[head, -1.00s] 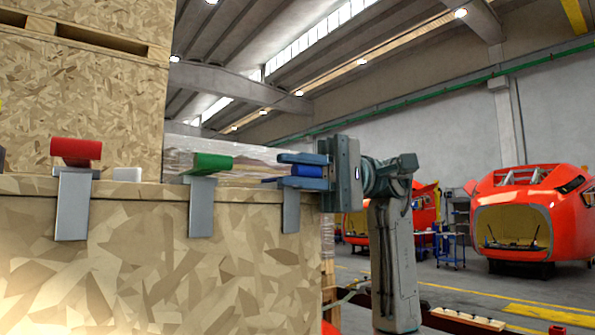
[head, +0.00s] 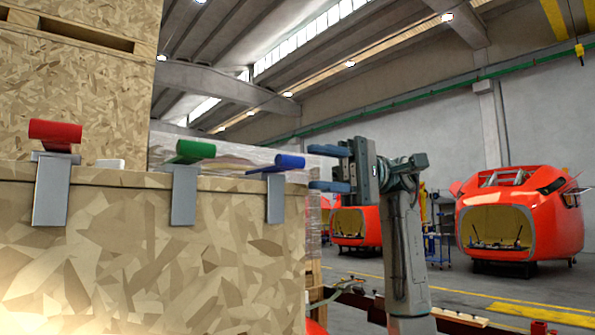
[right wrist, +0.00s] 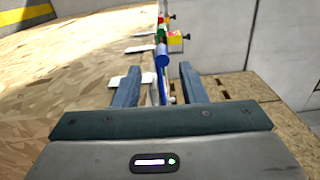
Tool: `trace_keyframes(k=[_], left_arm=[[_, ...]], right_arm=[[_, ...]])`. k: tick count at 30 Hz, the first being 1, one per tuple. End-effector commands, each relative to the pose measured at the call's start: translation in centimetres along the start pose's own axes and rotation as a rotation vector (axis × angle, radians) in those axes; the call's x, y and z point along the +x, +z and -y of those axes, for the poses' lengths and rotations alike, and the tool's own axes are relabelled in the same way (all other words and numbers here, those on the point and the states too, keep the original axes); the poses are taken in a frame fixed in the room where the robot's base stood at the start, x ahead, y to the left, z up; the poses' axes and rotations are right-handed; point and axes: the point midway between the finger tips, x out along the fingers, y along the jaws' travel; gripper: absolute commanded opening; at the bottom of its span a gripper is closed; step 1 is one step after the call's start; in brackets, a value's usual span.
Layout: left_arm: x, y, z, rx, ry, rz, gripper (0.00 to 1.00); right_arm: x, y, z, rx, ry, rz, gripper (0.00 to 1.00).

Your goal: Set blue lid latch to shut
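The blue lid latch has a blue bar handle (head: 290,161) at the right end of a row on the wooden crate's top edge. Its grey plate (head: 275,199) hangs down the crate's front face. My right gripper (head: 309,168) is open and empty, just right of the blue handle, fingers pointing at it. In the right wrist view the blue handle (right wrist: 162,58) lies ahead between the open fingertips (right wrist: 159,66), without visible contact. My left gripper is not in view.
A green-handled latch (head: 195,150) and a red-handled latch (head: 56,132) sit further left on the crate (head: 150,262). A taller wooden crate (head: 75,85) stands behind. Red train nosecones (head: 522,220) stand far right. Space right of the crate is fairly open.

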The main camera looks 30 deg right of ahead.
Motion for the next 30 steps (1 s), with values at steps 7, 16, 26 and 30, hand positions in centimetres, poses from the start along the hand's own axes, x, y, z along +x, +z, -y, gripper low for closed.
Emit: trace_keyframes(k=[7, 16, 26, 30], left_arm=[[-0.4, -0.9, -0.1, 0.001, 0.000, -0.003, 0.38], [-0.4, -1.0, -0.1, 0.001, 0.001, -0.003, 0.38], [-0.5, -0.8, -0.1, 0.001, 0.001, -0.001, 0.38], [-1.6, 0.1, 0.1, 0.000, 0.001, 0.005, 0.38]], right_arm=[[-2.8, 0.0, 0.0, 0.000, 0.001, 0.000, 0.38], [-3.0, 0.0, 0.0, -0.001, 0.001, 0.000, 0.38], [-3.0, 0.0, 0.1, -0.001, 0.001, 0.001, 0.38], [-3.0, 0.1, 2.1, -0.001, 0.001, 0.001, 0.38]])
